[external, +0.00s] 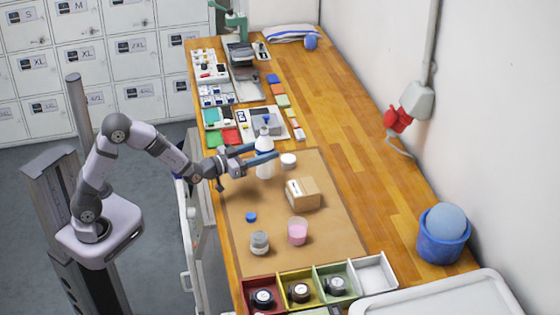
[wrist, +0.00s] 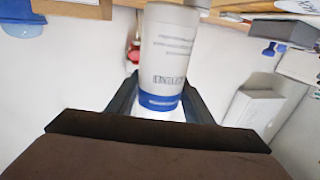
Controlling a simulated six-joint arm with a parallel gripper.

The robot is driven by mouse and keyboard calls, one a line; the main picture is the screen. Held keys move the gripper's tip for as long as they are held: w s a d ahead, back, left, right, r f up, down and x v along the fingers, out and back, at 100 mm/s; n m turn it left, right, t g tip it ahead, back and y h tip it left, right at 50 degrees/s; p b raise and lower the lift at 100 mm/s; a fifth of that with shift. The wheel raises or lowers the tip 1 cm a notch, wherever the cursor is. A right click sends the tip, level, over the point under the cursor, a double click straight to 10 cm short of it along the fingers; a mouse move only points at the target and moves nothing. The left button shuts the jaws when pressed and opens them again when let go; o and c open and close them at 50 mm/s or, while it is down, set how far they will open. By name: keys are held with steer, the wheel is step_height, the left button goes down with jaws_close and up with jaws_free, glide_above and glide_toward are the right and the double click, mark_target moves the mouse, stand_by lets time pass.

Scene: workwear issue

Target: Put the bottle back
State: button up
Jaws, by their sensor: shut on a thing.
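A white bottle (external: 265,169) with a narrow top and a blue band stands out near the far edge of the brown mat (external: 335,225). My gripper (external: 262,158) reaches in from the left and is shut on the bottle around its body. In the wrist view the bottle (wrist: 172,50) is between my two fingers (wrist: 158,103), with printed text and a blue band showing. I cannot tell whether its base touches the mat or is slightly raised.
On the mat are a white jar (external: 289,161), a cardboard box (external: 303,193), a blue cap (external: 251,217), a pink cup (external: 297,232) and a grey jar (external: 259,243). Coloured bins (external: 320,285) line the near end.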

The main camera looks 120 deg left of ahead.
steer(key=shift+f, duration=2)
steer(key=shift+f, duration=0.2)
steer(key=o, duration=1.3)
steer(key=shift+c, duration=0.2)
steer(key=shift+r, duration=0.1)
steer(key=shift+r+p, duration=0.15)
steer(key=shift+p, duration=0.15)
steer(key=shift+s+d, duration=0.15)
steer(key=shift+d, duration=0.15)
steer(key=b+v, duration=0.2)
steer(key=v, duration=0.9)
steer(key=shift+s+d+b, duration=0.15)
steer(key=shift+d+b, duration=0.05)
steer(key=shift+b, duration=0.15)
